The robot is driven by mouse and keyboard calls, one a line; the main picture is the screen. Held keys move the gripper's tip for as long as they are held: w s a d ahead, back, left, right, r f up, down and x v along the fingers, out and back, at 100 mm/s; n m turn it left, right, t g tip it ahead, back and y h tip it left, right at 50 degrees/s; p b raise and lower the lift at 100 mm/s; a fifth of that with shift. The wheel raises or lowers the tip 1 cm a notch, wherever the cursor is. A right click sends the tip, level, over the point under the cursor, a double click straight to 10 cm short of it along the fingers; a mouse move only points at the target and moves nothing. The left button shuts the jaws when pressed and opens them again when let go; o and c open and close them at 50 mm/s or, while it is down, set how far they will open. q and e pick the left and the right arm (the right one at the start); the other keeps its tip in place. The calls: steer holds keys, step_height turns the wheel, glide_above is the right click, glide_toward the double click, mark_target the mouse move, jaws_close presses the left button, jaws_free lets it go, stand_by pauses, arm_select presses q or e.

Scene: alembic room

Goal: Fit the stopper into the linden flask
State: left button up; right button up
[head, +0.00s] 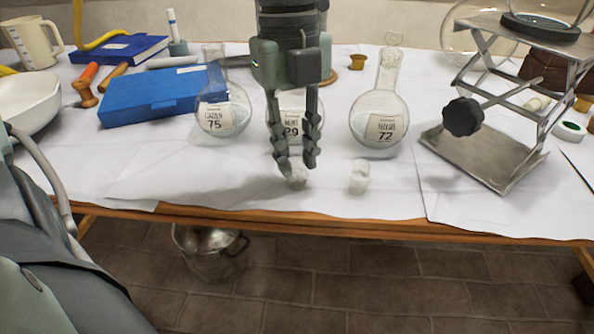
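The linden flask (222,112) is a round clear flask, labelled 75, left of my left gripper; its neck shows no stopper. A small pale stopper (298,178) stands on the white cloth near the front edge. My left gripper (297,163) points down just above and behind it, fingers apart. The fingertips overlap the stopper's top in this view, so I cannot tell whether they touch it. A second pale stopper (359,178) stands to the right, clear of the gripper. My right gripper is not in view.
A flask labelled 29 (291,103) stands behind my fingers, partly hidden. A flask labelled 72 (378,112) with a glass stopper in its neck stands to the right. A metal lab jack (490,150) stands farther right, a blue box (150,97) left. The front left cloth is clear.

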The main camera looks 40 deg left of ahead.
mark_target(298, 162)
arm_select(q)
jaws_close()
steer(key=shift+r, duration=0.1)
steer(key=shift+r, duration=0.1)
steer(key=shift+r+p, duration=0.85)
steer(key=shift+r, duration=0.95)
steer(key=shift+f+b, duration=0.85)
steer(key=shift+f, duration=1.15)
